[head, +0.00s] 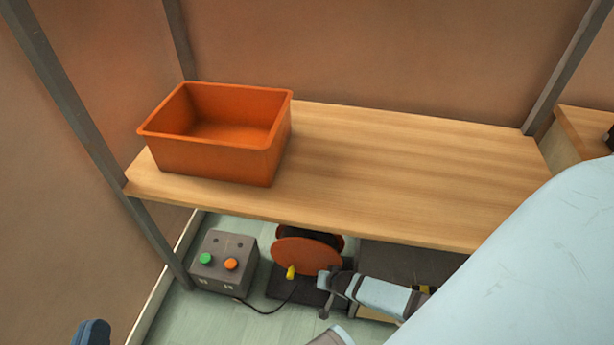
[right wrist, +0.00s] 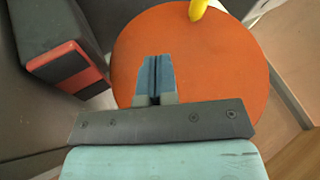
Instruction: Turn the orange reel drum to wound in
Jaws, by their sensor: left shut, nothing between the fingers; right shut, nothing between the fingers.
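The orange reel drum (head: 306,255) stands on a dark base on the floor, under the front edge of the wooden shelf. A yellow handle (head: 290,272) sticks out from its face. In the right wrist view the orange disc (right wrist: 215,70) fills the middle, with the yellow handle (right wrist: 198,9) at its top edge. My right gripper (right wrist: 157,78) is shut and empty in front of the disc, below the handle and apart from it; whether it touches the disc I cannot tell. My left gripper (head: 92,332) is shut at the bottom left of the head view, away from the reel, mostly cut off.
An orange bin (head: 213,160) stands on the left of the wooden shelf (head: 400,170), above the reel. A grey box (head: 224,265) with green and orange buttons sits left of the reel, and a cable runs from it. Grey posts frame the shelf. Open floor (head: 200,320) lies in front.

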